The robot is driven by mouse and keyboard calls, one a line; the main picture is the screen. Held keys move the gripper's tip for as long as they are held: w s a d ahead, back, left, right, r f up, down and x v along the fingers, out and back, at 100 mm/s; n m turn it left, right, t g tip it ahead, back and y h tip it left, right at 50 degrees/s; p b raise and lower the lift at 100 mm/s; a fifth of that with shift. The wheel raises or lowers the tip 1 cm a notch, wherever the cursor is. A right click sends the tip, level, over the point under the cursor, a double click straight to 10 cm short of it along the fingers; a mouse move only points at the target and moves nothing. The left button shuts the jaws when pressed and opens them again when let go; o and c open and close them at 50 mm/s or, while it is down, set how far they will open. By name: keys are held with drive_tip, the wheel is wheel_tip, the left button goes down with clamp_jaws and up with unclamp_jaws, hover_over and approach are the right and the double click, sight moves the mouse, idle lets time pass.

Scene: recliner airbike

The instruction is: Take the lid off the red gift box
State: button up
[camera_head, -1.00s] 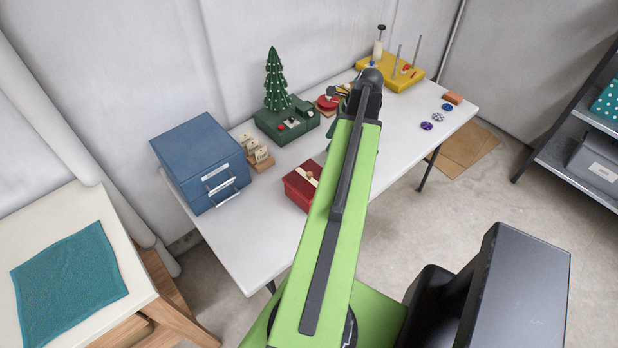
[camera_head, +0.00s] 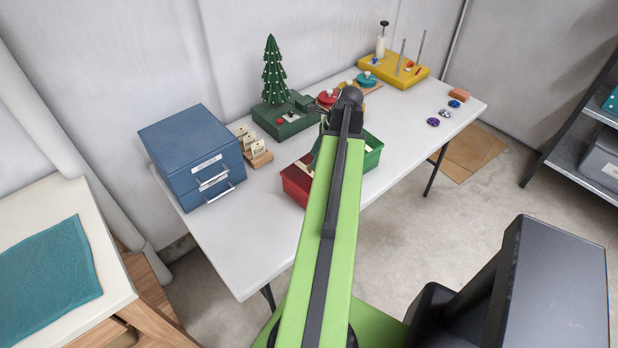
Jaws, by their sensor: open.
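The red gift box (camera_head: 296,187) stands on the white table, just left of my green arm. Its right part is hidden behind the arm. A pale ribbon shows on its top, but the arm hides most of the lid, so I cannot tell how it sits. My arm reaches up across the middle of the view, its dark upper joint above and right of the box. My gripper is hidden behind the arm, so its distance from the lid cannot be seen.
A green box (camera_head: 374,153) stands just right of my arm. A blue drawer cabinet (camera_head: 190,160), small cards (camera_head: 254,150) and a green tree on a base (camera_head: 274,72) are to the left and behind. The table's (camera_head: 235,245) front left is clear.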

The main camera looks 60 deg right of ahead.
sight(310, 171)
drive_tip(key=b+x, duration=0.2)
drive_tip(key=x, duration=0.2)
drive_tip(key=shift+s+a, duration=0.1)
drive_tip(key=shift+s, duration=0.05)
drive_tip(key=shift+r, duration=0.2)
clamp_jaws()
